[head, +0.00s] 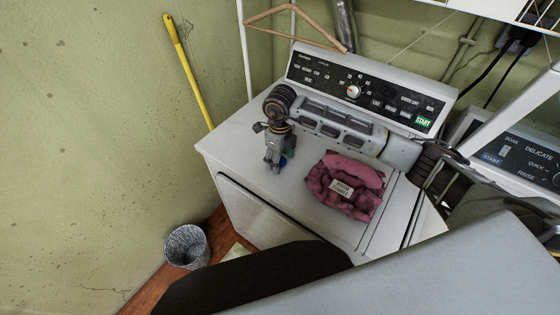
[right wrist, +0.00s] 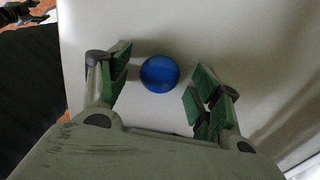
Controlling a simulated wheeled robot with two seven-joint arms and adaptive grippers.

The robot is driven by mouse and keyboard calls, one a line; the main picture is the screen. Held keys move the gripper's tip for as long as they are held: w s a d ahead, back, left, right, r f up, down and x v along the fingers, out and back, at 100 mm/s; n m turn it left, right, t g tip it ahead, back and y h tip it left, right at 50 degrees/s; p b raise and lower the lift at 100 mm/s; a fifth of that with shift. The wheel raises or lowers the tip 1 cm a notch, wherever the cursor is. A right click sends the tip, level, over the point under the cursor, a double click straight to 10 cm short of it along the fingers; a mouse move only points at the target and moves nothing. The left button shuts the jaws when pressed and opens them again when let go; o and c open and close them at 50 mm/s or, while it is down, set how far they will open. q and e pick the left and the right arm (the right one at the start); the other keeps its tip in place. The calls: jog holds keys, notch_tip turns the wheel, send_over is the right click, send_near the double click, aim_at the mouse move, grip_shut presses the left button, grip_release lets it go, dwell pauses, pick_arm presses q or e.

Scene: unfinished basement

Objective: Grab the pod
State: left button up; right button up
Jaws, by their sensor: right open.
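The pod is a small round blue thing (right wrist: 160,74) lying on the white top of the machine (head: 235,150). In the right wrist view it sits between the two green-padded fingers, a little nearer the left one, and touches neither. In the head view only a bit of its blue (head: 284,161) shows beside the fingers. My right gripper (head: 274,163) points down over the machine top, open and empty; it also shows in the right wrist view (right wrist: 160,90).
A pink bundle (head: 340,172) with a white label lies right of the right gripper. The control panel (head: 360,90) rises behind my right arm. A wire bin (head: 186,246) stands on the floor at left. The machine's top left of the gripper is clear.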

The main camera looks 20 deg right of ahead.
jog(key=c, duration=0.9)
jog(key=shift+o, duration=0.2)
notch_tip(320, 180, up, 10)
jog(key=b, duration=0.1)
jog(key=shift+b, duration=0.3)
